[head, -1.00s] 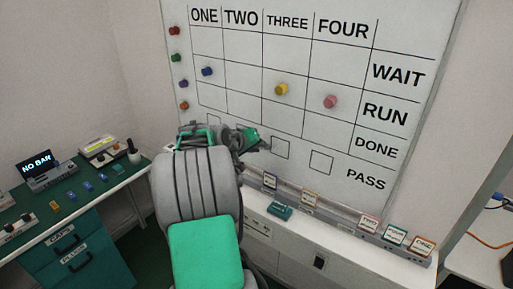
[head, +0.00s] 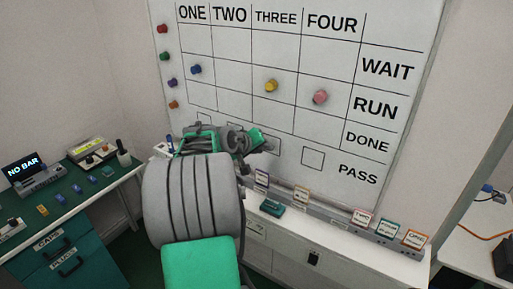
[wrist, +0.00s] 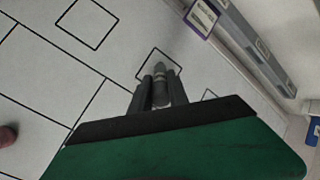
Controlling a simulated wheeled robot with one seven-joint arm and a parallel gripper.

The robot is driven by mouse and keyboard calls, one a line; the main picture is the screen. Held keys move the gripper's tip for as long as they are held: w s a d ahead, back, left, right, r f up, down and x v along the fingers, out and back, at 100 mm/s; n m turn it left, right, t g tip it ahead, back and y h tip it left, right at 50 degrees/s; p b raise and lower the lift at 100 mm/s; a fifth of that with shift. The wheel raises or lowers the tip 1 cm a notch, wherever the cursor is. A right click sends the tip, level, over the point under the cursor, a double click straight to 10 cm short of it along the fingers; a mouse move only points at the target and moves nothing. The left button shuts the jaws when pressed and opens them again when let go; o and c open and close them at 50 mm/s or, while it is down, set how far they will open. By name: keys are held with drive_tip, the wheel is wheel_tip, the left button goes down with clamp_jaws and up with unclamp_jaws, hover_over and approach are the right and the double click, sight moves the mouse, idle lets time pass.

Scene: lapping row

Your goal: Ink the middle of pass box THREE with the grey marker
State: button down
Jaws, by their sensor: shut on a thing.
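My gripper (wrist: 160,92) is shut on the grey marker (wrist: 160,76), whose tip points toward the board. In the wrist view the tip shows within the outline of pass box THREE (wrist: 140,76). I cannot tell whether it touches the board, and I see no ink in the visible part of the box. In the head view my gripper (head: 258,141) is in front of the left part of box THREE (head: 275,147) and partly hides it. Pass box FOUR (head: 313,158) is empty, to its right.
The whiteboard (head: 340,130) holds a yellow magnet (head: 271,86), a pink magnet (head: 320,97) and others. A green bench (head: 90,205) stands at the left.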

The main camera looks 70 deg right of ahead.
drive_tip(key=shift+w+r+p, duration=1.05)
drive_tip(key=shift+w, duration=1.3)
drive_tip(key=s+b, duration=0.2)
drive_tip(key=s, duration=0.5)
drive_tip(key=shift+s+a, duration=0.15)
drive_tip(key=shift+w+a+b, duration=0.15)
drive_tip(key=shift+a+b, duration=0.1)
drive_tip(key=shift+a, duration=0.75)
drive_tip(key=shift+w+a+b, duration=0.2)
drive_tip(key=shift+a+b, duration=0.05)
drive_tip(key=shift+a, duration=0.7)
drive_tip(key=shift+w+a+b, duration=0.15)
drive_tip(key=shift+a+b, duration=0.1)
drive_tip(key=shift+a, duration=0.75)
drive_tip(key=shift+a, duration=0.1)
drive_tip(key=a, duration=0.2)
drive_tip(key=shift+w+a, duration=0.2)
drive_tip(key=shift+a, duration=0.2)
